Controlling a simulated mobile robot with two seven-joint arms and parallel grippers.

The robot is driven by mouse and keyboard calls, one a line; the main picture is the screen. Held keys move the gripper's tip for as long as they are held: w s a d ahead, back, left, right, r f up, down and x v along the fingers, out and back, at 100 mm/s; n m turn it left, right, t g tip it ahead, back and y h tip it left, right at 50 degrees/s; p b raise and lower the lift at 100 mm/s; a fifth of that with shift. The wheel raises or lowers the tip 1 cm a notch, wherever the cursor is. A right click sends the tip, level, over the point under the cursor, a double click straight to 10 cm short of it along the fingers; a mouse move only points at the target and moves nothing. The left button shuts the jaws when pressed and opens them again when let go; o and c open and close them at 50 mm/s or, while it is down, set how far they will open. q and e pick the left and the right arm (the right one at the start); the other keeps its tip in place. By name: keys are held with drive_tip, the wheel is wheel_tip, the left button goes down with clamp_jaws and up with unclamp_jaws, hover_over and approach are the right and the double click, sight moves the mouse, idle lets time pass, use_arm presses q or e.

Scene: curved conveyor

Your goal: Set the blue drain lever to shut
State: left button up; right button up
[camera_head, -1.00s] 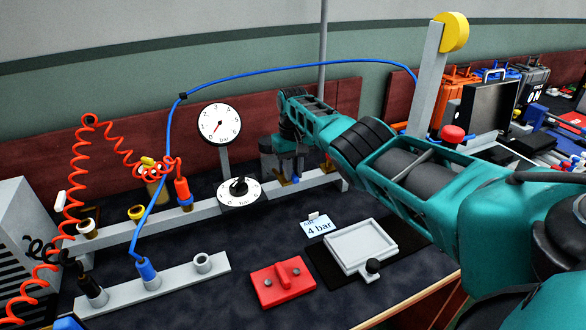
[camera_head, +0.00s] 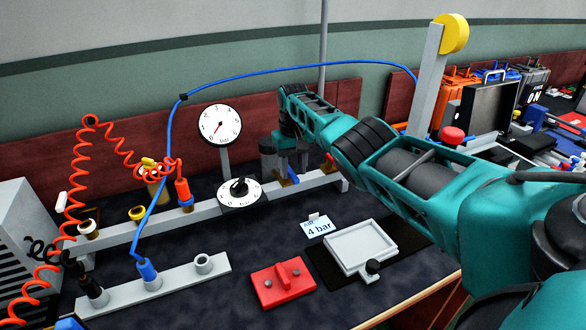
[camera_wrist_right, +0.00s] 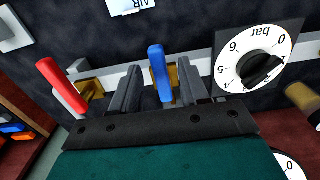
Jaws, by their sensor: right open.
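The blue drain lever (camera_wrist_right: 158,68) shows in the right wrist view, standing on a brass valve body (camera_wrist_right: 171,82) on the grey rail. My right gripper (camera_wrist_right: 159,80) is open, with one finger on each side of the blue lever. Gaps show between the lever and both fingers. In the head view the right gripper (camera_head: 286,166) is low over the rail, and it mostly hides the blue lever there. My left gripper is not in view.
A red lever (camera_wrist_right: 60,85) stands beside the gripper on the same rail. A dial knob (camera_head: 238,190) and a pressure gauge (camera_head: 219,124) are on the other side. A red block (camera_head: 283,284) and a grey tray (camera_head: 361,246) lie in front.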

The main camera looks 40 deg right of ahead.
sight(293, 175)
wheel_tip(293, 175, up, 12)
drive_tip(key=shift+p, duration=0.3)
drive_tip(key=shift+f, duration=0.1)
idle(0.4)
